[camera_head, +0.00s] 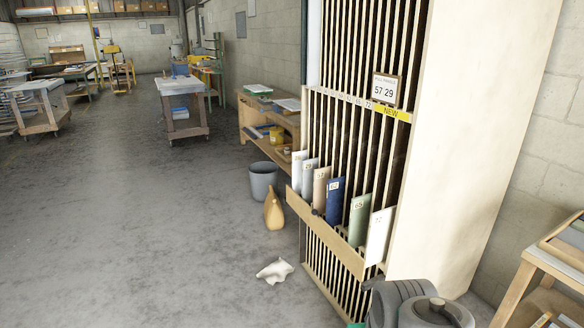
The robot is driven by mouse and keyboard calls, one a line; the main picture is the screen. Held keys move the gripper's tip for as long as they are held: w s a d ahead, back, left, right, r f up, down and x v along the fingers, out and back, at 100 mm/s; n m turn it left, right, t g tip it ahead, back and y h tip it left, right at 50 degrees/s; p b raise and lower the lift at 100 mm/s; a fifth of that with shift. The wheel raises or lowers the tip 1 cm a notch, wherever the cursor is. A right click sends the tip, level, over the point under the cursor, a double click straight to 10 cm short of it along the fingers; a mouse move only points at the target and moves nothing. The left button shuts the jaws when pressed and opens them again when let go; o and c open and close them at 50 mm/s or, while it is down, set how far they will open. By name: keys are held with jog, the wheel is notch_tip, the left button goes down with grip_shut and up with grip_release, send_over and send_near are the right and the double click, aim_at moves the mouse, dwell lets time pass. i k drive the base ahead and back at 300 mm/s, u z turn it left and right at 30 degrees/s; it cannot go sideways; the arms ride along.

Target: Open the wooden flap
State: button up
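The wooden flap (334,236) is a long light board across the lower front of a tall slotted rack (455,130). A small dark knob (316,212) shows on its face near the left part. The flap stands in front of several numbered panels, among them a blue panel (334,203) and a green panel (359,222). I cannot tell its exact angle to the rack. Grey rounded parts of my arm show at the bottom right, close to the rack's lower right. My gripper is not in view.
A grey bucket (263,182), a tan bottle-shaped object (273,211) and a crumpled white cloth (274,271) are on the floor left of the rack. A wooden table (556,262) stands at right. The concrete floor (130,230) at left is clear.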

aim_at(353, 262)
jog(key=u, duration=0.25)
jog(key=i, duration=1.4)
jog(key=u, duration=0.65)
jog(key=i, duration=1.4)
jog(key=u, duration=0.25)
